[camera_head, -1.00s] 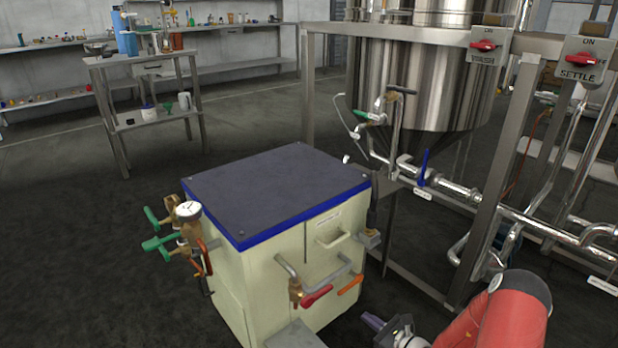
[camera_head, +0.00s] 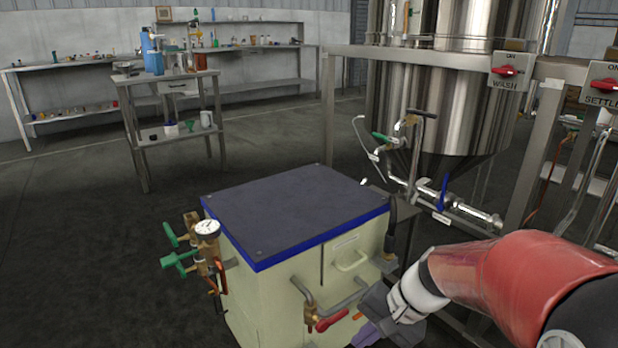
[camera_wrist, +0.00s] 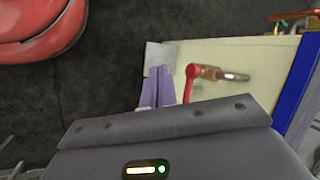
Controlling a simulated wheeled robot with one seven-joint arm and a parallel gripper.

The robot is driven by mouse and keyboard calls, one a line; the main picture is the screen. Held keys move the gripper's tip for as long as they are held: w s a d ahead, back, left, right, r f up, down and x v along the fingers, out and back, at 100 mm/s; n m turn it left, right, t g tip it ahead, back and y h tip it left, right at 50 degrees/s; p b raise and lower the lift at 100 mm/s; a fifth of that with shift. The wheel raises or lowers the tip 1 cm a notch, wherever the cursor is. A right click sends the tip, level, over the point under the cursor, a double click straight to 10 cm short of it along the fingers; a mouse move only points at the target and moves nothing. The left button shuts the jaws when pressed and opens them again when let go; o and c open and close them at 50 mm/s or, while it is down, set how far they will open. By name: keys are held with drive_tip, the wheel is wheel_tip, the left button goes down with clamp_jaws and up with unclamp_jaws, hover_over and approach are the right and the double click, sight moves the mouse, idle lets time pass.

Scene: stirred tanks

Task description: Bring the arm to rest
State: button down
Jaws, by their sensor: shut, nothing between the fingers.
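My gripper (camera_head: 366,333) is at the lower right of the head view, in front of the cream cabinet (camera_head: 290,295), with my red arm reaching in from the right. In the wrist view its two purple fingers (camera_wrist: 158,88) are together and hold nothing. They point toward the cabinet's lower front, beside a red-handled valve (camera_wrist: 191,82). The same red valve handle (camera_head: 332,320) shows in the head view just left of my gripper. The orange handle beside it is mostly hidden by my gripper.
The cabinet has a dark blue-edged top (camera_head: 290,212) and a gauge (camera_head: 207,228) with green valves at its left. A steel tank (camera_head: 440,105) on a frame stands behind, with WASH (camera_head: 508,72) and SETTLE switches. A small table (camera_head: 180,137) stands at back left. The left floor is clear.

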drive_tip(key=s+d+r+n+t+h+p, duration=0.2)
drive_tip(key=s+r+n+h, duration=0.1)
drive_tip(key=s+r, duration=0.2)
drive_tip(key=s+d+r+n+t+h+p, duration=0.2)
drive_tip(key=s+d+r+h, duration=0.1)
drive_tip(key=s+r, duration=0.3)
wheel_tip(320, 180, up, 2)
drive_tip(key=shift+s+r+n+t+p, duration=0.25)
drive_tip(key=shift+s+n+t+p, duration=0.05)
drive_tip(key=shift+n+t+p, duration=0.1)
